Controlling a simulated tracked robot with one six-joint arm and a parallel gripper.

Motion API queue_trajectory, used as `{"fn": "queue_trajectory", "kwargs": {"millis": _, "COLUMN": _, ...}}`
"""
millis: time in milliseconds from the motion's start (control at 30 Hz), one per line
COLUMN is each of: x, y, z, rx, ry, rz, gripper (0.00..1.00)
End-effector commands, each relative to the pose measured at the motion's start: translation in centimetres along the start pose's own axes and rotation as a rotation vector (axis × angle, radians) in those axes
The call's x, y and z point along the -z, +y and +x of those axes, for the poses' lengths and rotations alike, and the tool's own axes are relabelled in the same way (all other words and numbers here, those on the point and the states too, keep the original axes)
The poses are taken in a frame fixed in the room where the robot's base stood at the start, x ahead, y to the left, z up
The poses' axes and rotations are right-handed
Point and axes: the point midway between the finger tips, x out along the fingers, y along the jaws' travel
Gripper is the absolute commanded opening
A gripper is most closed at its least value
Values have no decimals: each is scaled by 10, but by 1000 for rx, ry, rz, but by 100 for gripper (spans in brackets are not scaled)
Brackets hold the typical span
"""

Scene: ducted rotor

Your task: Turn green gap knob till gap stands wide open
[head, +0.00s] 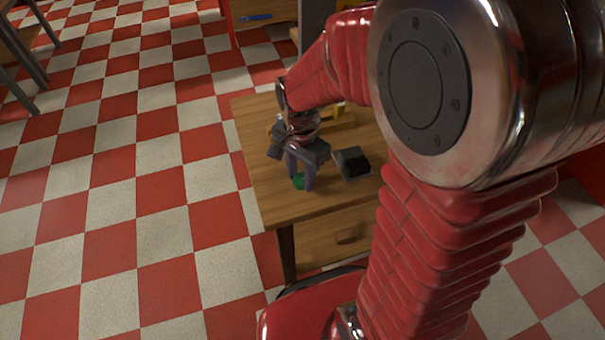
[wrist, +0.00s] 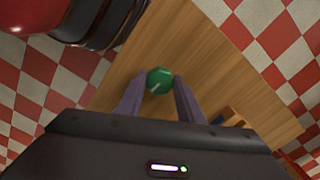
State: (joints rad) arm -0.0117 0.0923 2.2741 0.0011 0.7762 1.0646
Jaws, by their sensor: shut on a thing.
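The green knob (wrist: 159,80) sits on the wooden table top, with a pale pointer line on its face. In the head view only a small part of the knob (head: 298,181) shows between my fingers. My gripper (head: 302,184) points down over the near left part of the table and is shut on the knob. In the wrist view the gripper's two purple-grey fingers (wrist: 156,92) touch the knob from both sides. The gap that the knob governs cannot be made out in either view.
A black box-like thing (head: 352,162) stands just right of my gripper. A yellow part (head: 340,116) lies behind, partly hidden by my arm. Red and white checkered floor surrounds the table.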

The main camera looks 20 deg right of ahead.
Motion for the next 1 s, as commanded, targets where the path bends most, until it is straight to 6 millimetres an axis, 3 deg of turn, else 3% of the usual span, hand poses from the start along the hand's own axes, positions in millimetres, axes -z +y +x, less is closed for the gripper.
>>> {"fn": "queue_trajectory", "kwargs": {"millis": 367, "x": 4, "y": -3, "z": -3, "rx": 10, "ry": 9, "rz": 7, "gripper": 11}}
{"fn": "queue_trajectory", "kwargs": {"millis": 400, "x": 4, "y": -3, "z": -3, "rx": 10, "ry": 9, "rz": 7, "gripper": 34}}
{"fn": "queue_trajectory", "kwargs": {"millis": 600, "x": 2, "y": -2, "z": -2, "rx": 6, "ry": 5, "rz": 6, "gripper": 48}}
{"fn": "queue_trajectory", "kwargs": {"millis": 667, "x": 2, "y": -2, "z": -1, "rx": 5, "ry": 5, "rz": 6, "gripper": 52}}
{"fn": "queue_trajectory", "kwargs": {"millis": 1000, "x": 1, "y": -1, "z": -4, "rx": 3, "ry": 3, "rz": 6, "gripper": 52}}
